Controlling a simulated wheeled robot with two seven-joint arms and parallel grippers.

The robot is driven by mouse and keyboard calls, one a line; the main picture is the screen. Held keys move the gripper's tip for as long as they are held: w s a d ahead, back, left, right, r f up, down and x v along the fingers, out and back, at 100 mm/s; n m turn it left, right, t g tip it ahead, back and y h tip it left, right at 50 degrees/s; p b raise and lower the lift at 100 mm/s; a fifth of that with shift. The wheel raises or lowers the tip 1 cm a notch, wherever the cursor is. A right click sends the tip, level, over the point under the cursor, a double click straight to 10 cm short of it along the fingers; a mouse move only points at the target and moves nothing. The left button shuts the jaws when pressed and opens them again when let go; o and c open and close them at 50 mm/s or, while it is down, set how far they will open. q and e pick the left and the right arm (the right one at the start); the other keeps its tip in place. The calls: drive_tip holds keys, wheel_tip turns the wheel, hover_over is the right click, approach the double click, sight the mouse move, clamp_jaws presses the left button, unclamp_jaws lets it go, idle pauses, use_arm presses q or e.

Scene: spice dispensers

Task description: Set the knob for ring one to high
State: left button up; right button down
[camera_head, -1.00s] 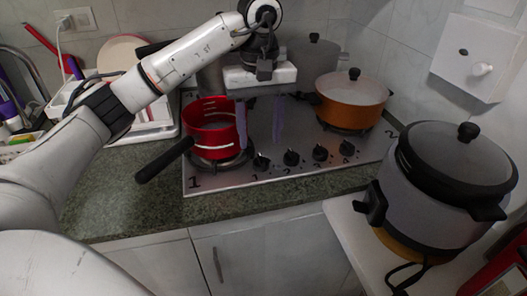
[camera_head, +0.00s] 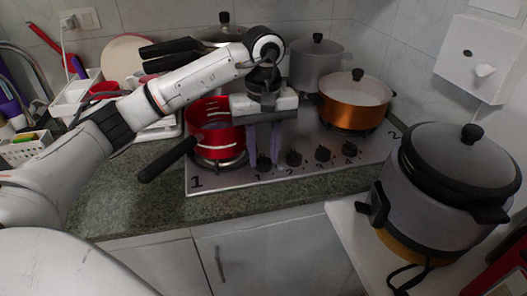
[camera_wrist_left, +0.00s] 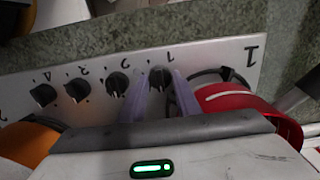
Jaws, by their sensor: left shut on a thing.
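The knob for ring one (camera_head: 263,163) is the leftmost black knob on the front of the steel cooktop (camera_head: 230,178). It also shows in the left wrist view (camera_wrist_left: 159,78), beside a small 1. My left gripper (camera_head: 264,165) points down, with its pale purple fingers on either side of this knob. It is shut on the knob. The fingers hide part of the knob, and I cannot tell its exact setting. The other knobs (camera_head: 293,157) stand in a row to the right. My right gripper is not in view.
A red pot (camera_head: 216,138) stands close left of the gripper, its black handle (camera_head: 168,158) reaching over the counter. An orange pot (camera_head: 352,105) with a lid stands at the back right. A large grey cooker (camera_head: 440,190) stands at the right. The front counter (camera_head: 150,205) is clear.

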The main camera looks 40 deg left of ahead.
use_arm(q)
drive_tip(key=shift+m, duration=0.3)
drive_tip(key=m+b, duration=0.1)
drive_tip(key=m, duration=0.3)
drive_tip(key=shift+m, duration=1.9)
drive_tip(key=shift+r, duration=0.1)
drive_tip(key=o, duration=1.1)
drive_tip(key=shift+c, duration=0.2)
